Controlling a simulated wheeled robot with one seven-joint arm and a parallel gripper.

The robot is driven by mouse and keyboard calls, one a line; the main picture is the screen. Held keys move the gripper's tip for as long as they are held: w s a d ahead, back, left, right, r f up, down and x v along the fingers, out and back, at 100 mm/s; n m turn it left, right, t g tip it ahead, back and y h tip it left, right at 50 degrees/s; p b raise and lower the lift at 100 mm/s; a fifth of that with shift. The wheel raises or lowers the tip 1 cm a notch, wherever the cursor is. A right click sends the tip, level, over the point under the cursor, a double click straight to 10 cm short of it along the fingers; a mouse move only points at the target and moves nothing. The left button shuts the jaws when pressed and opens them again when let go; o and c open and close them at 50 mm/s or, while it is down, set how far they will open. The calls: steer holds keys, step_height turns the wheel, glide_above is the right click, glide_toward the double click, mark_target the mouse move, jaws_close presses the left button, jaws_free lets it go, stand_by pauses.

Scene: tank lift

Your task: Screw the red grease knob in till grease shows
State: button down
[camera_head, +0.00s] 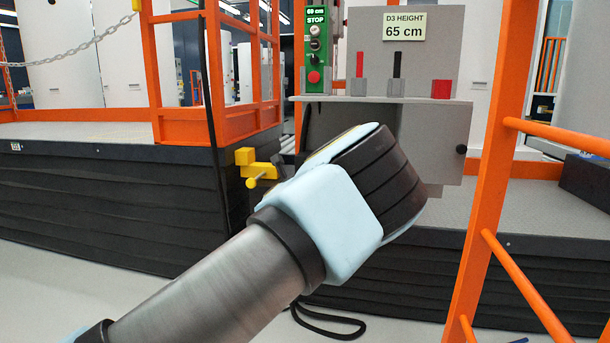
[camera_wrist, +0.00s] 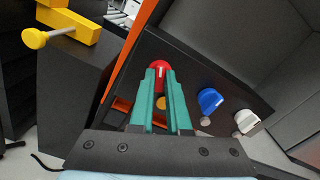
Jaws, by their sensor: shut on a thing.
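The red grease knob (camera_wrist: 159,66) shows in the wrist view at the tips of my gripper's teal fingers (camera_wrist: 158,74). My gripper is shut on it. A round amber spot (camera_wrist: 160,102) shows between the fingers, just below the red knob. A blue knob (camera_wrist: 209,99) and a white knob (camera_wrist: 247,121) stand to the right on the same dark panel (camera_wrist: 190,65). Each has a round grey spot below it. In the head view my wrist and forearm cover the knobs and fingers.
A yellow handle (camera_wrist: 62,30) sticks out left of the panel; it also shows in the head view (camera_head: 255,168). Orange posts (camera_head: 495,150) stand right.

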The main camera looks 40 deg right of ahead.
steer(key=c, duration=0.9)
jaws_free()
steer(key=p+v, duration=0.2)
steer(key=v, duration=0.8)
steer(key=shift+s+a, duration=0.15)
steer(key=shift+a, duration=0.2)
